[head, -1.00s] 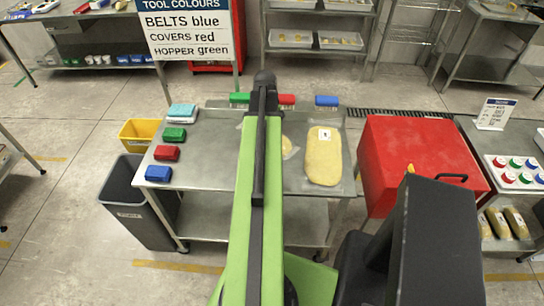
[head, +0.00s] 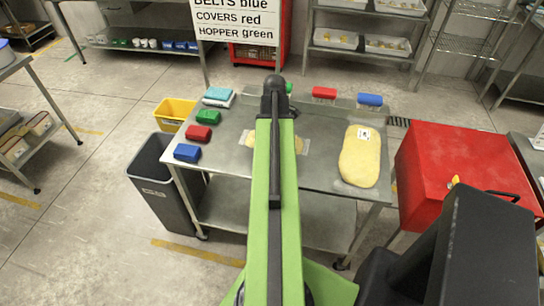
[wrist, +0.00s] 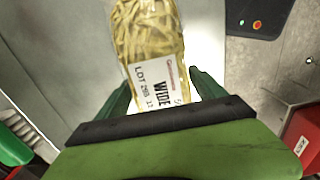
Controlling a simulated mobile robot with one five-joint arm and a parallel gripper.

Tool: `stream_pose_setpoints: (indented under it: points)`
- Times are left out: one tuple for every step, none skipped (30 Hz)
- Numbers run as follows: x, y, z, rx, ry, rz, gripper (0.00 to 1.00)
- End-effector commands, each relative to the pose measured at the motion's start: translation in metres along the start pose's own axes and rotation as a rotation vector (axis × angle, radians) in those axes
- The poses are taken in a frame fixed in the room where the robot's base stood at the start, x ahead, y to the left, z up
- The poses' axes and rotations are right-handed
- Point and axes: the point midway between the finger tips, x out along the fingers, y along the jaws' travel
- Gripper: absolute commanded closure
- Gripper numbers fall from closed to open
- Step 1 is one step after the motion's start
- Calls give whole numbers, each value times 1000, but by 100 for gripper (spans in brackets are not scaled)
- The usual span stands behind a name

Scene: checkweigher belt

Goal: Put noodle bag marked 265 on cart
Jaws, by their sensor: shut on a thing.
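In the wrist view my gripper (wrist: 160,84) has its dark green fingers on both sides of a clear bag of flat yellow noodles (wrist: 150,30). The bag's far end runs out of the frame. In the head view my arm hides the gripper. A yellow bag in clear plastic (head: 299,145) shows partly behind the arm; I cannot tell if it is the held one. The wheeled steel table (head: 235,130) may be the cart.
A large yellow bag (head: 360,157) lies on the table's right side. Blue (head: 187,153), red (head: 198,132) and green (head: 208,117) blocks line its left edge. A grey bin (head: 155,175) and yellow bin (head: 175,113) stand left; a red cabinet (head: 455,170) stands right.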

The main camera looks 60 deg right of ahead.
Motion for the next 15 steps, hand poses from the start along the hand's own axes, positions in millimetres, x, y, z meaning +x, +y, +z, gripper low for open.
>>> stream_pose_setpoints:
  points:
    - [7,-2,-6,0,0,0,91]
    - [8,-3,-8,0,0,0,91]
    - [8,-4,-11,0,0,0,91]
    - [8,-4,-12,1,0,0,91]
    - [8,-5,-12,1,0,0,91]
    - [8,-5,-13,1,0,0,91]
    - [8,-5,-13,2,0,0,91]
    - [8,-4,-12,2,0,0,91]
    - [12,-4,-12,2,0,0,91]
    - [15,-4,-12,2,0,0,91]
    - [20,-4,-12,2,0,0,91]
    - [27,-4,-12,2,0,0,91]
    - [32,-4,-12,2,0,0,91]
    - [38,-4,-12,2,0,0,91]
    - [45,-4,-12,2,0,0,91]
